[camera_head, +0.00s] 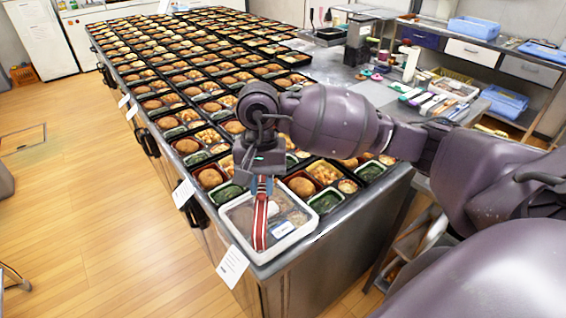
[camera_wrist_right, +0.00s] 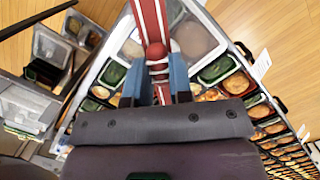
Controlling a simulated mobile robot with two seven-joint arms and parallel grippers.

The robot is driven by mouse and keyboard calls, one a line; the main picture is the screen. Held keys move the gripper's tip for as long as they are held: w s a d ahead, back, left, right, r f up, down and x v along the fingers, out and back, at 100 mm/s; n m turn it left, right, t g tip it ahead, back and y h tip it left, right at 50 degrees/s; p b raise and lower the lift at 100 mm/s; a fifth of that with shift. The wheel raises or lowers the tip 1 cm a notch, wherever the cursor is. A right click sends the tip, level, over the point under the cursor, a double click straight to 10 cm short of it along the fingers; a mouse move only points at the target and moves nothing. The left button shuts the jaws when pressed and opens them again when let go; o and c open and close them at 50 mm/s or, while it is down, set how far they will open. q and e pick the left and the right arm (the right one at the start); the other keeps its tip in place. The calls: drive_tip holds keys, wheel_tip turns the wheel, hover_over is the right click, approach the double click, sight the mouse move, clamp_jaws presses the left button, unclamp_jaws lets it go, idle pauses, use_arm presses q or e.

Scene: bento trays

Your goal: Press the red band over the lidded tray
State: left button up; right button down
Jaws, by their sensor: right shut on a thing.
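The lidded tray (camera_head: 232,213) sits at the near corner of the steel table, with a clear lid over food. Whether the band's far end wraps under the tray is hidden. My left gripper is not in view.
Rows of open black bento trays (camera_head: 185,93) fill the table (camera_head: 345,225) behind the lidded tray. White paper labels (camera_head: 232,265) hang at the table's left edge. A side counter at the right holds a black machine (camera_head: 358,42) and several small items.

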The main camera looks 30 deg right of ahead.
drive_tip(key=shift+w+d+f+m, duration=0.1)
drive_tip(key=shift+w+d+m, duration=0.1)
drive_tip(key=shift+m, duration=0.4)
drive_tip(key=shift+w+d+f+m, duration=0.1)
drive_tip(key=shift+w+m, duration=0.05)
drive_tip(key=shift+m, duration=0.45)
drive_tip(key=m, duration=0.2)
drive_tip(key=w+d+m, duration=0.1)
drive_tip(key=m, duration=0.1)
drive_tip(key=shift+d+f+t+y+p, duration=0.1)
drive_tip(key=shift+f+t+y+p, duration=0.1)
drive_tip(key=shift+t+y+p, duration=0.15)
drive_tip(key=m, duration=0.1)
drive_tip(key=d+m, duration=0.1)
drive_tip(key=m, duration=0.2)
drive_tip(key=shift+w+d+f+t, duration=0.15)
drive_tip(key=shift+w+f+t, duration=0.1)
drive_tip(key=shift+w+t, duration=0.1)
drive_tip(key=w+d+f+m+t+h+p, duration=0.1)
drive_tip(key=d+m, duration=0.5)
drive_tip(key=m, duration=1.1)
wheel_tip(320, 180, down, 2)
drive_tip(key=shift+w+d+f+m+t+h+p, duration=0.15)
drive_tip(key=shift+w+d+m+t+h+p, duration=0.25)
drive_tip(key=shift+w+p, duration=0.45)
drive_tip(key=shift+w+f+b, duration=0.1)
drive_tip(key=shift+f+b, duration=1.2)
drive_tip(key=shift+f, duration=0.65)
drive_tip(key=shift+f+b, duration=0.4)
drive_tip(key=shift+f, duration=0.15)
